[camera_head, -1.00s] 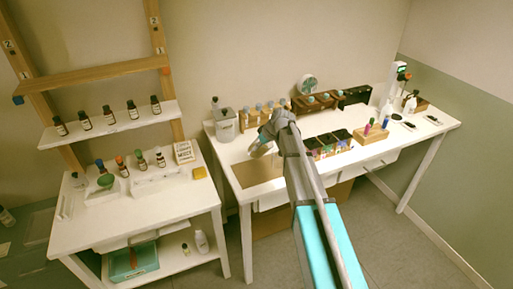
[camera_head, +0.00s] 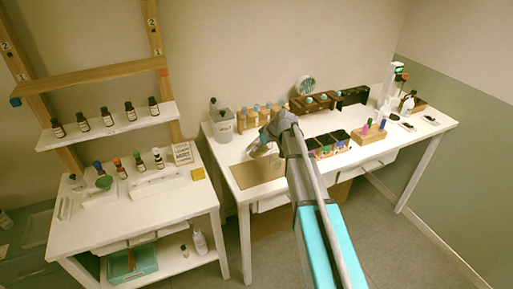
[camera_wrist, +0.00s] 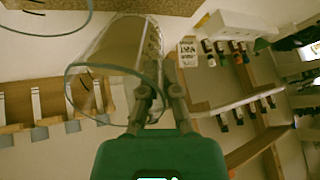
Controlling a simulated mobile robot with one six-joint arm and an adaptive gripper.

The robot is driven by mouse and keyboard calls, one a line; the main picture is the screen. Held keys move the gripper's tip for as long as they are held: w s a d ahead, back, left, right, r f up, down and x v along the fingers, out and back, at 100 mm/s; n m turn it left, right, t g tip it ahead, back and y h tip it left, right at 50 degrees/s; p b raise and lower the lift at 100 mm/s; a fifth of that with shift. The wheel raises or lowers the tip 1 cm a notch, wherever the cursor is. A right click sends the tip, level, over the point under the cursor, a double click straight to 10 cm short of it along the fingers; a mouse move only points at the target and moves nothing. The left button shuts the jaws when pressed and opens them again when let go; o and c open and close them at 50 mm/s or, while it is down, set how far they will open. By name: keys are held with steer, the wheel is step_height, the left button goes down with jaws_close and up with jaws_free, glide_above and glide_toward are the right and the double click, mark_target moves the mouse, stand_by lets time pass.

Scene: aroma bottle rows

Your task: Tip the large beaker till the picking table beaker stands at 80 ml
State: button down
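My gripper (camera_wrist: 160,105) is shut on the clear large beaker (camera_wrist: 128,42), which lies strongly tilted between its fingers. In the head view my gripper (camera_head: 266,142) is over the right-hand table, near the back edge of a brown mat, and the large beaker (camera_head: 259,150) shows small below it. A second clear glass vessel (camera_wrist: 45,33) shows at the top left of the wrist view, cut by the frame. It looks like the picking table beaker, apart from the held one. I cannot read a liquid level or see a stream in either vessel.
The brown mat (camera_head: 240,177) lies at the table's front left. A grey container (camera_head: 222,128) stands at the back left, beside a wooden rack (camera_head: 249,121) of bottles. The left table (camera_head: 140,212) holds several bottles.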

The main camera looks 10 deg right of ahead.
steer(key=shift+s+d+r+t+y+b, duration=0.2)
steer(key=shift+d+r+t+y+b, duration=0.3)
steer(key=shift+y, duration=0.4)
stand_by(0.3)
steer(key=shift+d+r+t+y+b, duration=0.1)
steer(key=shift+r+t+y+b, duration=0.3)
steer(key=shift+y+b, duration=0.5)
stand_by(0.5)
steer(key=shift+p, duration=0.3)
steer(key=shift+s+d+r+t+y+b, duration=0.15)
steer(key=shift+r+t+y+b, duration=0.25)
steer(key=shift+b, duration=0.45)
stand_by(4.2)
